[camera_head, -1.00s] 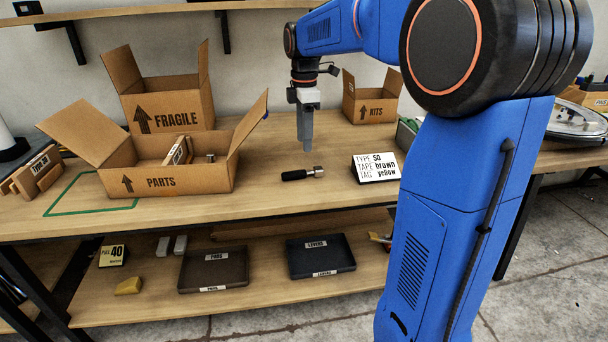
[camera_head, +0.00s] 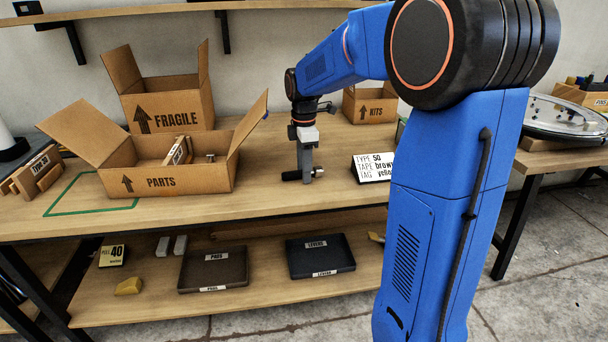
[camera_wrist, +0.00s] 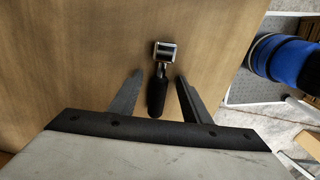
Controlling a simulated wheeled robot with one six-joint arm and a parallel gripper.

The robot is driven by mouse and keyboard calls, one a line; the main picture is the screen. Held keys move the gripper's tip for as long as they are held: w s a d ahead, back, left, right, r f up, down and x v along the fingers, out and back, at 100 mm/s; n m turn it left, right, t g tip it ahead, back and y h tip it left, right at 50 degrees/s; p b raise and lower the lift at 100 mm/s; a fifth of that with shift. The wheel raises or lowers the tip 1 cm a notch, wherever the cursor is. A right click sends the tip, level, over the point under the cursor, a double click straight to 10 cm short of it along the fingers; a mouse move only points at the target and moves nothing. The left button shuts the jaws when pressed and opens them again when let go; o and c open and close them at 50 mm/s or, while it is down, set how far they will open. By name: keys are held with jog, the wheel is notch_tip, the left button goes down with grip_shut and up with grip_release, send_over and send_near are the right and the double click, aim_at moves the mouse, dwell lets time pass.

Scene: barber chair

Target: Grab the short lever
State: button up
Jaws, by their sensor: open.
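The short lever has a black handle and a metal head. It lies on the wooden bench top, and the head view shows its handle (camera_head: 291,175) to the left and its metal end to the right, partly hidden by my gripper (camera_head: 306,180). In the wrist view the lever (camera_wrist: 157,92) lies between the two fingers of my gripper (camera_wrist: 158,85), handle toward the palm and metal head beyond the fingertips. The fingers are apart, with a gap on each side of the handle. My gripper is open and holds nothing.
A PARTS box (camera_head: 200,185) and FRAGILE box (camera_head: 170,108) stand left, a KITS box (camera_head: 368,107) behind. A sign (camera_head: 372,168) stands right of the lever. A green outline (camera_head: 95,212) marks the bench.

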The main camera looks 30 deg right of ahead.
grip_shut()
